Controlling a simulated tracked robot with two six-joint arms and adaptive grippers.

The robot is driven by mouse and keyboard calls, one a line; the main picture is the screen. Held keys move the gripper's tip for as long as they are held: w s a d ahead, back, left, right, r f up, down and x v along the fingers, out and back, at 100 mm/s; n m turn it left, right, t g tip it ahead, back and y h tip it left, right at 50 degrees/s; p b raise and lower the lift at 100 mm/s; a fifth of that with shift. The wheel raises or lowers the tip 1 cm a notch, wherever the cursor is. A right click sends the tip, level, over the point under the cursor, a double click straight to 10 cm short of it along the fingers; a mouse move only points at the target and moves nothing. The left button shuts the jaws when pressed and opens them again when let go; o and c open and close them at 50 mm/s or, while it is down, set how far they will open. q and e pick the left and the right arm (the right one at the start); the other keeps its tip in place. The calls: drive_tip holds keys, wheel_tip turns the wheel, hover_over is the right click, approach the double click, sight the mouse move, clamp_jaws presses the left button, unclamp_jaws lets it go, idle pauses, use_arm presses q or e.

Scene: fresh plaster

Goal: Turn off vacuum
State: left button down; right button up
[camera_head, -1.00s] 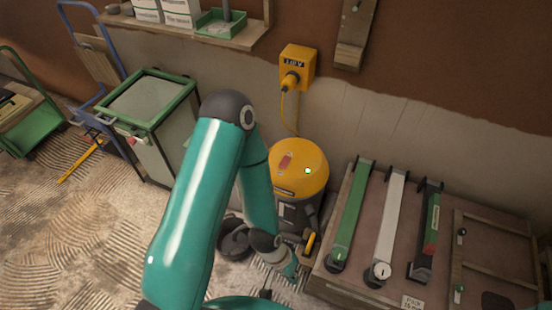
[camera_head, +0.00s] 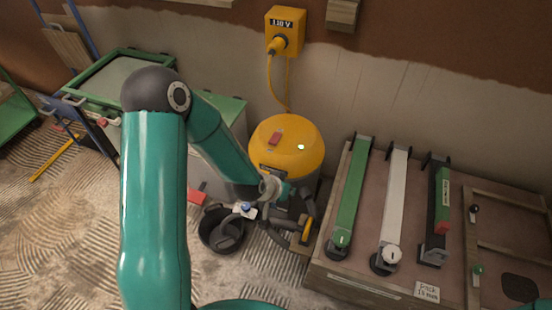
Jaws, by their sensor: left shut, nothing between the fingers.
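The vacuum (camera_head: 304,160) is a drum with a yellow domed lid and a dark body, standing against the wall. A red switch (camera_head: 275,138) sits on the lid's left part, and a small pale light (camera_head: 301,147) shows to its right. My left arm comes in from the left. Its gripper (camera_head: 288,191) is low in front of the vacuum's body, below the lid and the switch. It is shut with nothing visible in it; its fingertips are small and hard to make out. I cannot tell whether it touches the drum. My right gripper is not in view.
A yellow 110 V box (camera_head: 285,20) on the wall has a plug and cable running down behind the vacuum. A dark bucket (camera_head: 216,236) and hose stand in front. A wooden bench (camera_head: 330,272) with long tools is at right.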

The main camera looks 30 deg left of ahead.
use_arm(q)
drive_tip(key=w+a+r+t+y+b, duration=0.2)
drive_tip(key=w+a+t+b, duration=0.1)
drive_tip(key=a+b, duration=0.3)
drive_tip(key=w+a+r+t+y+b, duration=0.2)
drive_tip(key=w+a+t+b, duration=0.1)
drive_tip(key=w+a+b, duration=0.2)
drive_tip(key=a+b, duration=0.2)
drive_tip(key=a, duration=0.2)
drive_tip(key=shift+w+n+y, duration=0.25)
drive_tip(key=shift+n+y, duration=0.05)
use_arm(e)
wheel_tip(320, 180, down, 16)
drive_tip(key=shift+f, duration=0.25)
use_arm(q)
drive_tip(key=b, duration=0.2)
hover_over(273, 144)
drive_tip(key=w, duration=0.1)
wheel_tip(273, 144, down, 4)
drive_tip(key=shift+f, duration=0.1)
drive_tip(key=shift+s+f+b, duration=0.2)
drive_tip(key=shift+f+b, duration=0.15)
drive_tip(key=shift+f, duration=0.3)
drive_tip(key=shift+s+f+b, duration=0.15)
drive_tip(key=shift+f+b, duration=0.15)
drive_tip(key=shift+f, duration=0.8)
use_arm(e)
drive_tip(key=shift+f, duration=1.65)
